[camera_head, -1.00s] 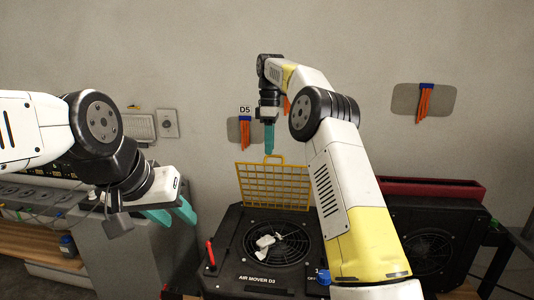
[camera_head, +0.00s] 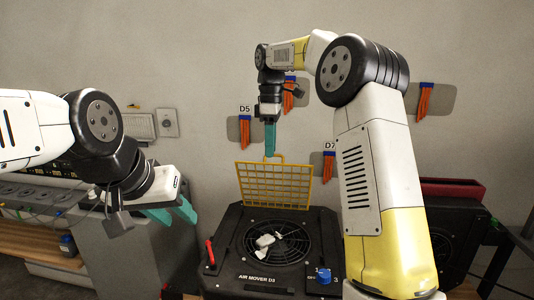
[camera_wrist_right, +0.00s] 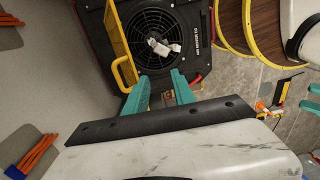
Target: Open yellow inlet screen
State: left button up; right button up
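The yellow inlet screen (camera_head: 274,185) stands upright, swung up at the back of the black AIR MOVER D3 (camera_head: 222,262). Its round fan grille (camera_head: 292,250) is uncovered. In the right wrist view the screen (camera_wrist_right: 117,38) appears edge-on, with its yellow handle (camera_wrist_right: 124,74) left of my fingers. My right gripper (camera_head: 270,139) points down just above the handle; in its wrist view (camera_wrist_right: 160,90) the teal fingers are apart with nothing between them. My left gripper (camera_head: 173,213) is open and empty, left of the air mover.
Crumpled white debris (camera_head: 264,241) lies on the grille. A red lever (camera_head: 210,252) and a blue knob (camera_head: 323,276) sit on the housing's edges. Another black unit with a red top (camera_head: 452,190) stands at right. Orange strips hang on the wall behind. A grey cabinet (camera_head: 150,250) stands at left.

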jog(key=s, duration=0.7)
jog(key=shift+s+a+r, duration=0.35)
jog(key=shift+s+r, duration=0.05)
